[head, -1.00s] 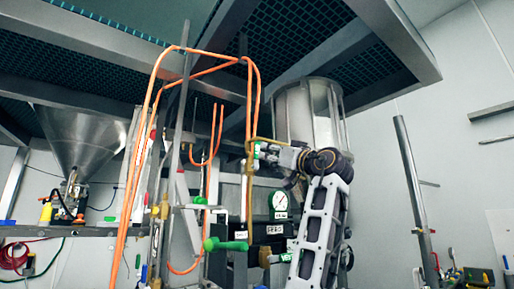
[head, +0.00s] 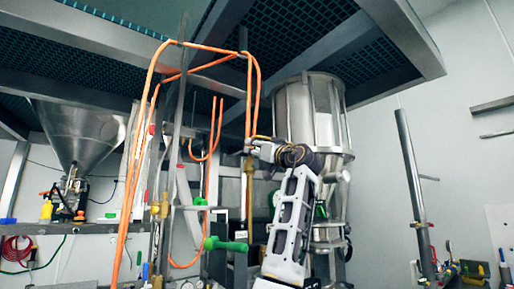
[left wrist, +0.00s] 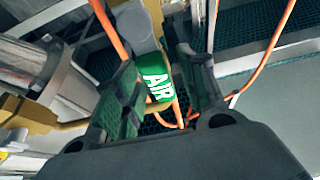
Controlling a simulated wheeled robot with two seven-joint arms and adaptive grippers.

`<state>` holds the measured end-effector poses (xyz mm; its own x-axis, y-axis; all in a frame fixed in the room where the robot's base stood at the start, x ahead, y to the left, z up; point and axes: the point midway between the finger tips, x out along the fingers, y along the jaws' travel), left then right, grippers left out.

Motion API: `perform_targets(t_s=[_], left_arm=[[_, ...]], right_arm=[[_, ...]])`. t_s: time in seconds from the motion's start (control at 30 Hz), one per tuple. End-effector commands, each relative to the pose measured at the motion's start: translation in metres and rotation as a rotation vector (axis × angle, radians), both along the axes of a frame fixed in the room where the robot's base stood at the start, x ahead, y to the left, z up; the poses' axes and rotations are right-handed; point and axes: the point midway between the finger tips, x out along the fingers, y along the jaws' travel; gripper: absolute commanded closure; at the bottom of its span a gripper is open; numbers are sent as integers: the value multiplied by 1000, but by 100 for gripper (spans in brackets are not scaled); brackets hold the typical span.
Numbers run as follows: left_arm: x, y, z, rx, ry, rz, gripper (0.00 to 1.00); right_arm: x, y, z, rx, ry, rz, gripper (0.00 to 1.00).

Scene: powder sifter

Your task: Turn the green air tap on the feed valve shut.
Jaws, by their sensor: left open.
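The green air tap (left wrist: 155,82), with white letters AIR on its handle, shows between the fingers of my left gripper (left wrist: 160,88) in the left wrist view. The fingers are open, one on each side of the handle; I cannot tell whether either touches it. In the head view my left gripper (head: 262,150) is at the upper end of the brass pipe (head: 250,168), beneath the orange hoses, and hides the tap there. My right gripper is not in view.
Orange hoses (head: 150,90) loop close to the left of my gripper. A steel vessel (head: 312,112) stands just behind and right of my arm. Another green handle (head: 228,245) sits lower down. A steel hopper (head: 82,132) hangs at the left. Steel beams and grating run overhead.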

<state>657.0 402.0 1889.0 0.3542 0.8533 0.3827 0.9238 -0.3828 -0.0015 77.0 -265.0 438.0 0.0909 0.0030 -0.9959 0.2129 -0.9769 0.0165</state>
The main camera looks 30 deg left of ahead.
Motion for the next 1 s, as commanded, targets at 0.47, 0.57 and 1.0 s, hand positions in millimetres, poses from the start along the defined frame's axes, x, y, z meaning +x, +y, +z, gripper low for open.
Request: perform_targets(t_s=[0.47, 0.57, 1.0], left_arm=[[0, 0, 0, 0, 0, 0, 92], [0, 0, 0, 0, 0, 0, 100], [-3, 0, -1, 2, 6, 0, 100]], right_arm=[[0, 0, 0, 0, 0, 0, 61], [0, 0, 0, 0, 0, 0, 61], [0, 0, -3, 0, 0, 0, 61]])
